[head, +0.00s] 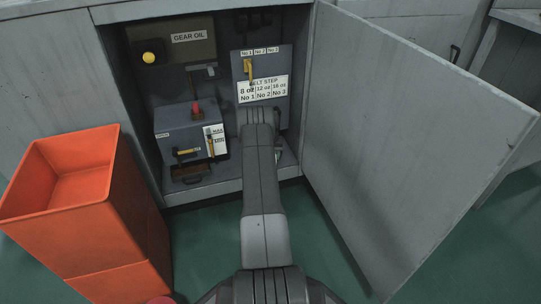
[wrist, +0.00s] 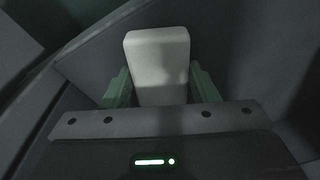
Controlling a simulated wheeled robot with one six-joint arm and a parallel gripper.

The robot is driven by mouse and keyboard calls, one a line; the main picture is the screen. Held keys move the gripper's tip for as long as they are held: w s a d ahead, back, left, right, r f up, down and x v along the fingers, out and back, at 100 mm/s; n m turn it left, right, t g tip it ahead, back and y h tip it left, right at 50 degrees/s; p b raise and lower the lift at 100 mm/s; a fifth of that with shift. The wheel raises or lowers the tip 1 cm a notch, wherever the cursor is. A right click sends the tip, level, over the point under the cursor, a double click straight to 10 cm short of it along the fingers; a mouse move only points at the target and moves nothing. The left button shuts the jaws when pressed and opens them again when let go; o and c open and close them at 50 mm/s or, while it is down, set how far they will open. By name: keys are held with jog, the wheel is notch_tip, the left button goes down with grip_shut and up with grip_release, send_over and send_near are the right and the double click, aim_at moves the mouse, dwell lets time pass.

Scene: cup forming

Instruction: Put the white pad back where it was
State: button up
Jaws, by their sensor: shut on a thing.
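The white pad (wrist: 157,52) is a pale block with rounded corners in the wrist view. It stands between the two green fingers of my gripper (wrist: 160,88), which is shut on it. The pad's lower part is hidden behind the gripper's front plate. Dark grey surfaces lie behind the pad; I cannot tell whether it touches any of them. In the head view my arm reaches into the open grey cabinet (head: 228,188), in front of the belt step panel (head: 282,62). The arm hides the pad and the fingers there.
Left of my arm in the cabinet are a gear oil box (head: 186,52) with a yellow knob (head: 149,58) and a grey box (head: 176,125) with a red knob (head: 196,108). An open cabinet door (head: 400,130) flanks the right. An orange bin (head: 105,220) stands at left.

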jog(key=o, duration=0.9)
jog(key=shift+o, duration=0.2)
notch_tip(320, 180, up, 12)
jog(key=s+p, duration=0.1)
jog(key=p, duration=0.3)
jog(key=shift+s, duration=0.25)
jog(key=shift+s, duration=0.1)
